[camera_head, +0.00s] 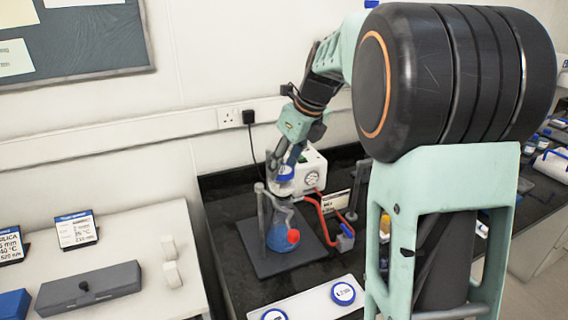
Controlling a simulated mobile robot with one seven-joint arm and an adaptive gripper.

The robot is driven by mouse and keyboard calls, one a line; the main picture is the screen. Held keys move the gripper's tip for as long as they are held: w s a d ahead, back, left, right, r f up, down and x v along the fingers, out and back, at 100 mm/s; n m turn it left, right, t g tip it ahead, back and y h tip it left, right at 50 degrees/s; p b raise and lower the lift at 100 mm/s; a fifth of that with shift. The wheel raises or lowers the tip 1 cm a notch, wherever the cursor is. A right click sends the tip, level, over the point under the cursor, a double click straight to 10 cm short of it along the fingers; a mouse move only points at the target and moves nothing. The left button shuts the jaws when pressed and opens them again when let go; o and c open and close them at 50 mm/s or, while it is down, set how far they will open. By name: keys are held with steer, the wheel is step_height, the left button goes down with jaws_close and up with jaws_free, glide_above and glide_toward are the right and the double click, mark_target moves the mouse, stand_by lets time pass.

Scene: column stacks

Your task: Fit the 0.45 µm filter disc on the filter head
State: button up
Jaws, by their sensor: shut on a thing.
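My gripper (290,162) points down at the back of the dark bench and is shut on a small blue-and-white disc (286,173). Its label is too small to read. The disc is right above or at the pale filter head (281,188), and I cannot tell whether they touch. The filter head tops a clear flask (279,238) with blue in its lower part and a red side fitting. The flask stands on a dark stand base (262,262) with an upright rod. Two more blue-rimmed white discs (343,293) (274,315) lie on a white tray (310,302).
A white pump box (312,170) stands behind the flask, with a red tube (322,205) running beside it. A clamp-like post (357,188) is to the right. Bottles (385,226) stand partly behind my arm. A lower white bench (140,240) is at left.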

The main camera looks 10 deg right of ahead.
steer(key=shift+f, duration=0.6)
